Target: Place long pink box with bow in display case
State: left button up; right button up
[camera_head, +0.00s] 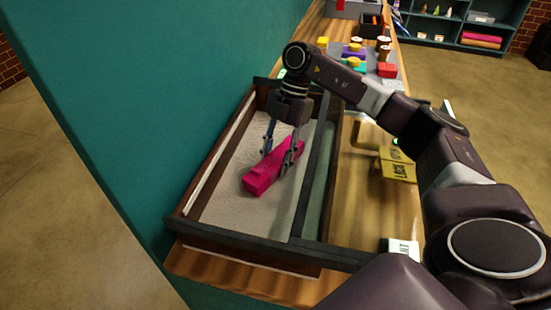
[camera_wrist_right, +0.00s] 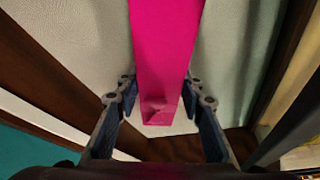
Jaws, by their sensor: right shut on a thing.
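The long pink box (camera_head: 262,180) is inside the display case (camera_head: 240,238), low over or on its pale floor; I cannot tell if it touches. The case has a dark wooden frame. My right gripper (camera_head: 276,160) reaches down into the case and is shut on the box, one finger on each side. In the right wrist view the pink box (camera_wrist_right: 166,45) runs between the fingers, with a small raised shape near its close end that may be the bow. My left gripper is not in view.
A dark bar (camera_head: 312,168) runs lengthwise through the case, with a narrow greenish strip to its right. Yellow labelled blocks (camera_head: 397,168) lie on the wooden counter to the right. Several small coloured items stand behind. A teal wall (camera_head: 150,120) borders the left.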

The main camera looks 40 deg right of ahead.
jog(key=o, duration=1.1)
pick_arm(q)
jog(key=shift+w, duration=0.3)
pick_arm(e)
jog(key=shift+o, duration=0.7)
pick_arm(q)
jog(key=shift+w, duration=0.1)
pick_arm(e)
jog(key=b+v, duration=0.1)
jog(key=v, duration=1)
jog(key=shift+a+r, duration=0.1)
jog(key=shift+r, duration=0.1)
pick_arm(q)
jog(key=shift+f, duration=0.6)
pick_arm(e)
jog(key=shift+r, duration=0.35)
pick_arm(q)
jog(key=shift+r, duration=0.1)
pick_arm(e)
jog(key=shift+w+r, duration=0.1)
